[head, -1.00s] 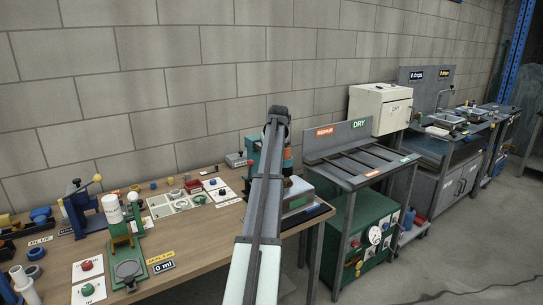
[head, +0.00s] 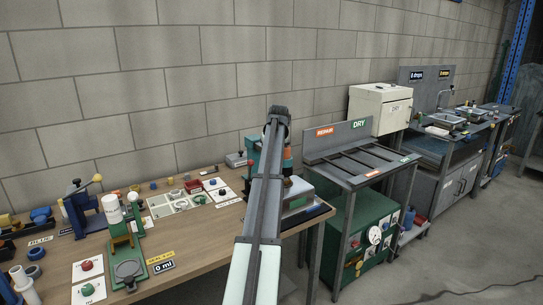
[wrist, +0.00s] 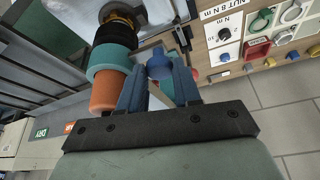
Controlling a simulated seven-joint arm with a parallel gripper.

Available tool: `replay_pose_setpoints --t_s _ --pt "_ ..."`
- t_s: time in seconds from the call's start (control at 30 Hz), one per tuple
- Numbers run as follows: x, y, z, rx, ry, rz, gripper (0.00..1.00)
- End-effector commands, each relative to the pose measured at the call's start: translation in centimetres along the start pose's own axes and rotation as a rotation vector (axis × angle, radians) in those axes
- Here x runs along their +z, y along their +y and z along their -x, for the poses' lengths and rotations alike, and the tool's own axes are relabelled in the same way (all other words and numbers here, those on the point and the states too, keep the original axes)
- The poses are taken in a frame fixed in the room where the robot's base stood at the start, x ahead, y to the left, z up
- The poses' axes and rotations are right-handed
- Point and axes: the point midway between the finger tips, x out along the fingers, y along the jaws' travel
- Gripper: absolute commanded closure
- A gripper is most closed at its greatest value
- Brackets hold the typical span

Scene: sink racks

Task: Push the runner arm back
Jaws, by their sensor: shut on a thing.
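In the wrist view, my gripper (wrist: 158,70) has its two blue fingers shut on a small round blue knob (wrist: 159,63). The knob seems to sit on the runner arm; I cannot make out the arm's full shape. Beside the left finger are a teal cylinder (wrist: 108,64) and an orange cylinder (wrist: 109,92), with a dark and brass collar (wrist: 122,16) beyond them. In the head view, my arm hides the gripper and most of the teal machine (head: 251,150) at the bench's right end.
The wooden bench (head: 205,225) holds labelled cards, coloured rings and a green stand (head: 127,250). A grey drying rack (head: 365,163) stands right of the bench. A block wall is close behind. In the wrist view, coloured parts on white cards (wrist: 258,48) lie right of the gripper.

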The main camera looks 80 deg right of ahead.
Motion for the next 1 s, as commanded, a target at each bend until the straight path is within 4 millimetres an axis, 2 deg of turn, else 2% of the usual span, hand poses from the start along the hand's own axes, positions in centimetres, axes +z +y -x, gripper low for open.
replay_pose_setpoints --t_s 0.17,0.27,0.5,0.6,0.7,0.97,1.0 --pt "-1.8 -0.3 -0.7 -0.001 0.000 0.001 1.00" --pt "-4.0 -0.9 -1.5 -0.002 -0.001 0.001 1.00" --pt "-10.4 -2.7 -4.1 -0.001 0.000 0.002 1.00" --pt "-12.3 -3.3 -4.9 -0.001 0.000 0.002 1.00" --pt "-13.0 -3.7 -5.3 0.000 0.000 0.000 1.00" --pt "-13.1 -3.8 -5.3 -0.001 0.006 0.000 1.00" --pt "-13.2 -3.8 -5.3 -0.001 0.006 0.000 0.66"
